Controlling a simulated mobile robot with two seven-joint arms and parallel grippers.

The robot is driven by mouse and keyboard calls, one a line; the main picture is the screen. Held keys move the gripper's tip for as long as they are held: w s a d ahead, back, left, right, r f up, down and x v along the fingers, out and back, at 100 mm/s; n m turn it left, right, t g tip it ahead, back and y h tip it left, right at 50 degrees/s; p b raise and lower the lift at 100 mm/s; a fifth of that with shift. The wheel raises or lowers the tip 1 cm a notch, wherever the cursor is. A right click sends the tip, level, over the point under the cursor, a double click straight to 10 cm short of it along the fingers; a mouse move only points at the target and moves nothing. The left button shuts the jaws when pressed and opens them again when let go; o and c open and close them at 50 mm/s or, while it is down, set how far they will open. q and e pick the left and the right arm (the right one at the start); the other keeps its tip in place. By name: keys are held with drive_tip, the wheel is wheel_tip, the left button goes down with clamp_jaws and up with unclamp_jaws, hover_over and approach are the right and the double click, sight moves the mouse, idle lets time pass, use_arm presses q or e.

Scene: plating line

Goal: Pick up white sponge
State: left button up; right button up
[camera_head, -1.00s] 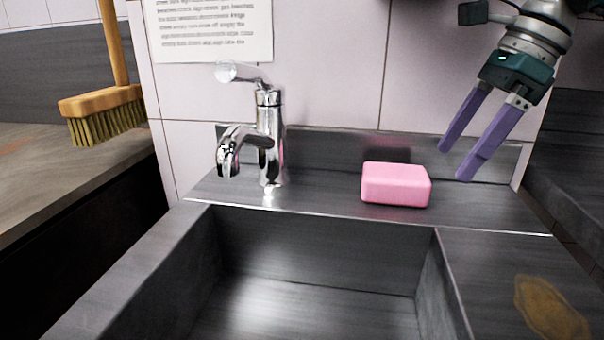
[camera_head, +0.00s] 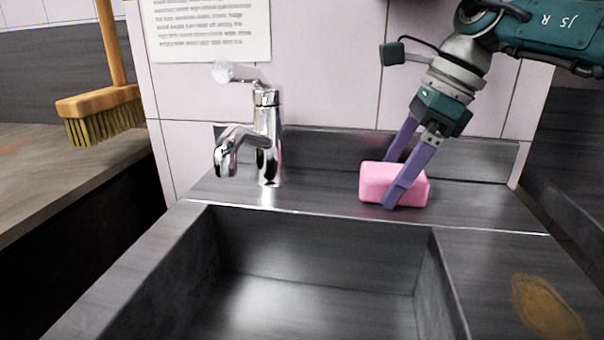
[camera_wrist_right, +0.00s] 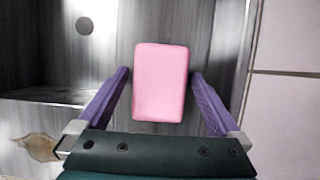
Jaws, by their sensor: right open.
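The sponge in view is pink, not white; no white sponge shows. The pink sponge (camera_head: 376,180) is a rounded block on the metal ledge behind the sink. My right gripper (camera_head: 391,186) is open, with its purple fingers on either side of the sponge, one in front and one behind. In the right wrist view the sponge (camera_wrist_right: 161,82) lies between the two fingers of my right gripper (camera_wrist_right: 160,75), with a gap on each side. My left gripper is not in view.
A chrome faucet (camera_head: 267,140) stands on the ledge left of the sponge. The empty sink basin (camera_head: 310,300) is in front. A wooden brush (camera_head: 103,110) is at the far left. A brown stain (camera_head: 547,305) marks the right counter. A tiled wall (camera_head: 330,80) rises behind.

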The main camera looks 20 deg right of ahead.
drive_tip(key=shift+f+b, duration=0.25)
drive_tip(key=shift+b, duration=0.05)
idle(0.5)
drive_tip(key=c, duration=1.2)
drive_tip(key=shift+r, duration=0.15)
